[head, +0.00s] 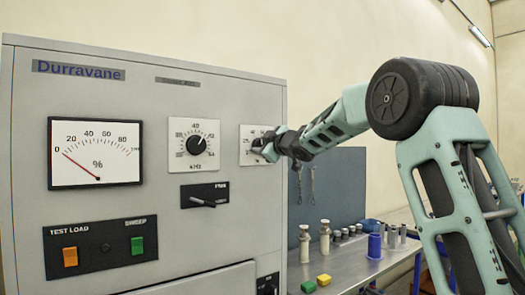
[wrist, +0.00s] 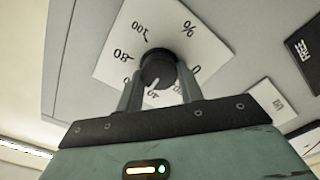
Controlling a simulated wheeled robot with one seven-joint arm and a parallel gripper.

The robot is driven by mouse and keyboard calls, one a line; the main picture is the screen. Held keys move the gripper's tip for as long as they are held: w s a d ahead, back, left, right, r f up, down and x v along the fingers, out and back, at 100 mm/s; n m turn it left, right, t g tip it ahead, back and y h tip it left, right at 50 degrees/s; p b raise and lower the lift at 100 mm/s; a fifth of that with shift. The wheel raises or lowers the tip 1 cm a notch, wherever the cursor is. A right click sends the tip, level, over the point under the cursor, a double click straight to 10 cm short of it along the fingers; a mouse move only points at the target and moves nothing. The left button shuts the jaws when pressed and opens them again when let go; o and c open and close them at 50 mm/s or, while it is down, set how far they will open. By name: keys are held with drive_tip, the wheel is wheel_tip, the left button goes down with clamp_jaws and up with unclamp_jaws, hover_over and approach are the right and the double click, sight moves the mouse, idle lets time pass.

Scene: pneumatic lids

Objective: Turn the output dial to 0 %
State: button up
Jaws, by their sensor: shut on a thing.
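The output dial is a dark round knob (wrist: 158,68) on a white square plate (wrist: 172,28) marked with % and a scale from 0 to 100. In the wrist view the knob's white pointer line points down the picture, close to the 40 mark. My gripper (wrist: 160,76) is shut on the knob, with one finger on each side of it. In the head view the plate (head: 247,157) is at the panel's right edge. My gripper (head: 268,147) reaches it from the right and hides the knob and part of the scale.
The panel (head: 150,90) also holds a % meter (head: 97,140) with its needle near the 0 end, a kHz dial (head: 196,145), a lever switch (head: 203,203), and orange (head: 70,257) and green (head: 137,245) buttons. A bench (head: 345,272) with small parts stands at right.

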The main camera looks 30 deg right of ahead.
drive_tip(key=shift+d+f+n+b, duration=0.15)
drive_tip(key=shift+n+b, duration=1.6)
drive_tip(key=shift+n, duration=2.1)
drive_tip(key=shift+a+f+n+b, duration=0.15)
drive_tip(key=shift+n+b, duration=1.65)
drive_tip(key=shift+n, duration=2.1)
drive_tip(key=shift+d+f+n+b, duration=0.15)
drive_tip(key=shift+n+b, duration=1.6)
drive_tip(key=shift+n, duration=2.1)
drive_tip(key=o, duration=1)
drive_tip(key=s+b, duration=0.4)
drive_tip(key=s, duration=1.3)
drive_tip(key=shift+s+d, duration=0.2)
drive_tip(key=shift+d, duration=0.05)
